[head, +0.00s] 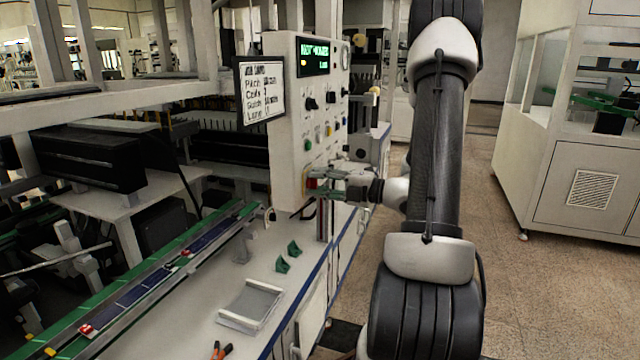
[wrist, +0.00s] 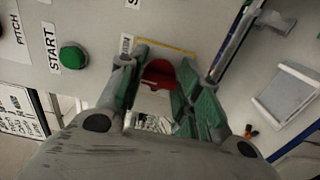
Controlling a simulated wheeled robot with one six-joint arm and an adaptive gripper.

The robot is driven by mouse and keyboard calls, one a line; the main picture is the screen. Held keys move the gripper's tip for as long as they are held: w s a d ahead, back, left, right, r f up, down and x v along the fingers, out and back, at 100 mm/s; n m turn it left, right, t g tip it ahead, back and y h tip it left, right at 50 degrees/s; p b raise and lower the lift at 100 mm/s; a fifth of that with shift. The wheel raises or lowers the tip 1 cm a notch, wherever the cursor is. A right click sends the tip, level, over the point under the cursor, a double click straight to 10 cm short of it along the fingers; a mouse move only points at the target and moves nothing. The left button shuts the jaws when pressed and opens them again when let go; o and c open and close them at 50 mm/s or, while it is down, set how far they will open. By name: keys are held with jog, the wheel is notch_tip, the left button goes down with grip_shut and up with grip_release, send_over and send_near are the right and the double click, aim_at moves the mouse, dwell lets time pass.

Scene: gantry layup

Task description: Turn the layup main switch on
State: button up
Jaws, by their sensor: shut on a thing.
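The main switch is a red handle (wrist: 159,72) on a plate with a yellow edge, low on the control panel (head: 290,120). In the head view its red and yellow part (head: 306,182) shows at the panel's bottom corner, partly covered by my gripper (head: 316,180). In the wrist view my gripper (wrist: 164,64) has its green-padded fingers on either side of the red handle, shut on it. The handle's exact angle and its on or off marks cannot be read.
A green START button (wrist: 73,57) sits beside the switch. The panel carries a green-lit display (head: 314,57) and several knobs. Below are a worktable with a grey tray (head: 250,305), green brackets (head: 288,256) and a conveyor (head: 150,285). Open floor (head: 540,290) lies to the right.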

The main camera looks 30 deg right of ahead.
jog(key=o, duration=1)
jog(key=shift+d, duration=0.1)
jog(key=v, duration=1.2)
